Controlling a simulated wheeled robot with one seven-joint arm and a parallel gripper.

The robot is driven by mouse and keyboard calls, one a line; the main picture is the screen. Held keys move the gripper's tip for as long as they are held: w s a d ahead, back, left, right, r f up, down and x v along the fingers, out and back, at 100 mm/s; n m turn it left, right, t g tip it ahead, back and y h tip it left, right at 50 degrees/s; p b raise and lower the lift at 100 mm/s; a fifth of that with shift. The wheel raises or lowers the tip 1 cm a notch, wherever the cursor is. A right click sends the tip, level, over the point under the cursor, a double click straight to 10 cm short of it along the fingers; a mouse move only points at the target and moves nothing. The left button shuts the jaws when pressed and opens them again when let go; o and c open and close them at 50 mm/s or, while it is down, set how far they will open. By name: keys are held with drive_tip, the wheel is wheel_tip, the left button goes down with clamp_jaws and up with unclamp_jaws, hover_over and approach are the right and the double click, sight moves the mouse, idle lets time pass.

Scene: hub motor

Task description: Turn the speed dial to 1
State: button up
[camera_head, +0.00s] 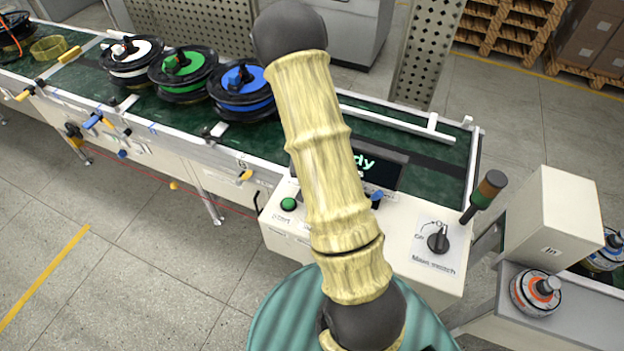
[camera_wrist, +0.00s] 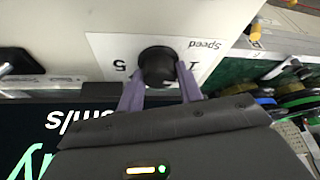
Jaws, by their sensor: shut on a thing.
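The speed dial (camera_wrist: 157,65) is a round black knob on a white plate (camera_wrist: 105,45) labelled "Speed", seen upside down in the wrist view. A "5" shows left of the knob; a mark like a "1" shows at its right, partly covered. My gripper (camera_wrist: 160,84) has its two purple fingers on either side of the knob and is shut on it. No pointer on the knob can be made out. In the head view my arm hides the dial and the gripper.
A dark display (camera_head: 384,172) with green text is partly behind my arm; it also shows in the wrist view (camera_wrist: 40,130). A green start button (camera_head: 288,204) and a main switch (camera_head: 438,241) flank my arm. Several spools, one blue-topped (camera_head: 243,92), stand on the conveyor.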

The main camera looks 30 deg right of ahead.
drive_tip(key=shift+n, duration=0.6)
drive_tip(key=o, duration=1)
drive_tip(key=shift+r, duration=0.15)
drive_tip(key=v, duration=0.8)
drive_tip(key=b+v, duration=0.1)
drive_tip(key=v, duration=0.8)
drive_tip(key=shift+d+r, duration=0.1)
drive_tip(key=shift+d, duration=0.15)
drive_tip(key=s+a+n, duration=0.1)
drive_tip(key=s+a, duration=0.1)
drive_tip(key=a, duration=0.1)
drive_tip(key=s+a+r+n+g+y, duration=0.1)
drive_tip(key=s+a+n, duration=0.1)
drive_tip(key=a, duration=0.2)
drive_tip(key=s+a+n+y, duration=0.1)
drive_tip(key=s+a+n, duration=0.1)
drive_tip(key=a, duration=0.1)
drive_tip(key=shift+s+a+r, duration=0.15)
drive_tip(key=shift+s+a, duration=0.05)
drive_tip(key=shift+a, duration=0.2)
